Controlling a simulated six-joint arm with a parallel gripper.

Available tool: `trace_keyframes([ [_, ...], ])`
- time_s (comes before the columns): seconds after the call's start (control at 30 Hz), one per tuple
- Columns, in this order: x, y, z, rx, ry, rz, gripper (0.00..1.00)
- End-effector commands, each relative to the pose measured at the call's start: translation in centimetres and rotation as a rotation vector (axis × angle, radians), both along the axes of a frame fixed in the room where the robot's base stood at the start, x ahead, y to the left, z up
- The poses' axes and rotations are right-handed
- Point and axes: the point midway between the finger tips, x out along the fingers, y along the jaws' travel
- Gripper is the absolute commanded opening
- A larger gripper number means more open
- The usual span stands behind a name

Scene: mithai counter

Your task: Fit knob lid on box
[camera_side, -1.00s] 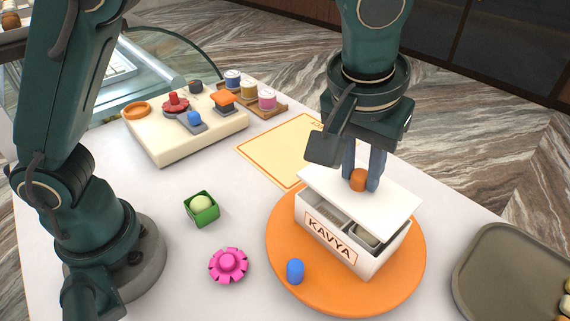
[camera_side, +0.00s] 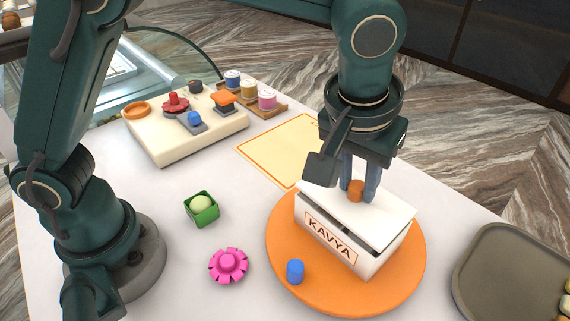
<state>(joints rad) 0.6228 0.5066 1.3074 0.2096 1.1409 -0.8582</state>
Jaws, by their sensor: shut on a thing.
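My gripper (camera_side: 358,192) is shut on the orange-brown knob (camera_side: 356,190) of a white lid (camera_side: 380,214). The white box (camera_side: 338,243), with a KAVYA label on its front, stands on a round orange board (camera_side: 290,238). The lid lies over the box top, slightly tilted. A dark gap shows between the lid and the box wall along the front right side. Whether the lid touches the rim at the back is hard to tell. The inside of the box is nearly all hidden by the lid.
A blue cylinder (camera_side: 295,271) stands on the orange board's front left. A pink flower-shaped piece (camera_side: 228,265) and a green box with a pale ball (camera_side: 202,207) lie left. A grey tray (camera_side: 505,270) is right. A cream block with knobs (camera_side: 180,140) stands behind.

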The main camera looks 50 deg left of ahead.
Motion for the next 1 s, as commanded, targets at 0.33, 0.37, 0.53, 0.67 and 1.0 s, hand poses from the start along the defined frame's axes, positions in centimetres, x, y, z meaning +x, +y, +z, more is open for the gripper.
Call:
trace_keyframes([
  [0.33, 0.01, -0.02, -0.09, -0.001, -0.001, 0.000, 0.00],
  [0.37, 0.02, -0.02, -0.16, -0.001, -0.001, 0.000, 0.00],
  [0.53, 0.03, -0.02, -0.57, -0.001, -0.001, 0.000, 0.00],
  [0.67, 0.04, -0.01, -0.57, -0.001, -0.001, 0.000, 0.00],
  [1.0, 0.01, 0.00, -0.95, 0.000, 0.000, -0.001, 0.00],
])
